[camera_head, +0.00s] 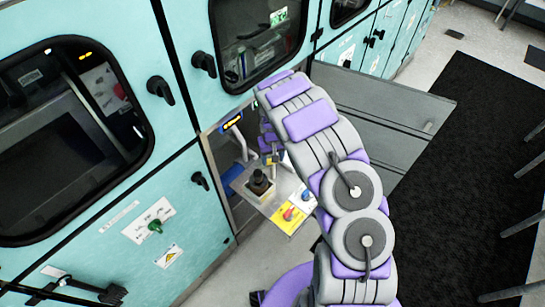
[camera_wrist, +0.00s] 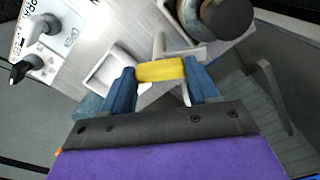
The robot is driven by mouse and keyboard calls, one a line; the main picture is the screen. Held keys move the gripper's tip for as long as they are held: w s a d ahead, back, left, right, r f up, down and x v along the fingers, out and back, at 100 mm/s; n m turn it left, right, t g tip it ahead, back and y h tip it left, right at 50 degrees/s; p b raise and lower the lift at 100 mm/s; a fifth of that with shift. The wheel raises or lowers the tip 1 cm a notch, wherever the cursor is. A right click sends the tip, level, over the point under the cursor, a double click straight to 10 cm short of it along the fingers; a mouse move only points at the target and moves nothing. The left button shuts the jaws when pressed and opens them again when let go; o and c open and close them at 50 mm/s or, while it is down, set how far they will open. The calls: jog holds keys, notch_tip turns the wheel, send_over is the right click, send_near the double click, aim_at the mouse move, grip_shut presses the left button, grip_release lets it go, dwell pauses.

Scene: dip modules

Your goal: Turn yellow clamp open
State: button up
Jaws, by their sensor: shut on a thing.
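The yellow clamp (camera_wrist: 160,71) lies between my gripper's two blue fingers (camera_wrist: 161,88) in the wrist view. The fingers are shut on it, one at each end. A pale metal arm rises behind the clamp, above a metal plate (camera_wrist: 98,45) with square recesses. In the head view my purple and grey arm reaches into the open cabinet bay. My gripper (camera_head: 272,157) is small and partly hidden there, by a small yellow patch that looks like the clamp.
A dark round part (camera_head: 259,182) stands on the metal shelf (camera_head: 241,186), close to my gripper. An open grey door (camera_head: 385,105) stands right of my arm. Teal cabinets line the left.

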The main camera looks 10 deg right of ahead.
jog(key=m, duration=0.5)
jog(key=shift+m, duration=0.3)
jog(key=m, duration=0.5)
jog(key=shift+w+m, duration=0.1)
jog(key=shift+m, duration=0.2)
jog(key=o, duration=1.1)
jog(key=shift+c, duration=0.2)
jog(key=shift+r, duration=0.15)
notch_tip(320, 180, up, 17)
jog(key=p, duration=0.2)
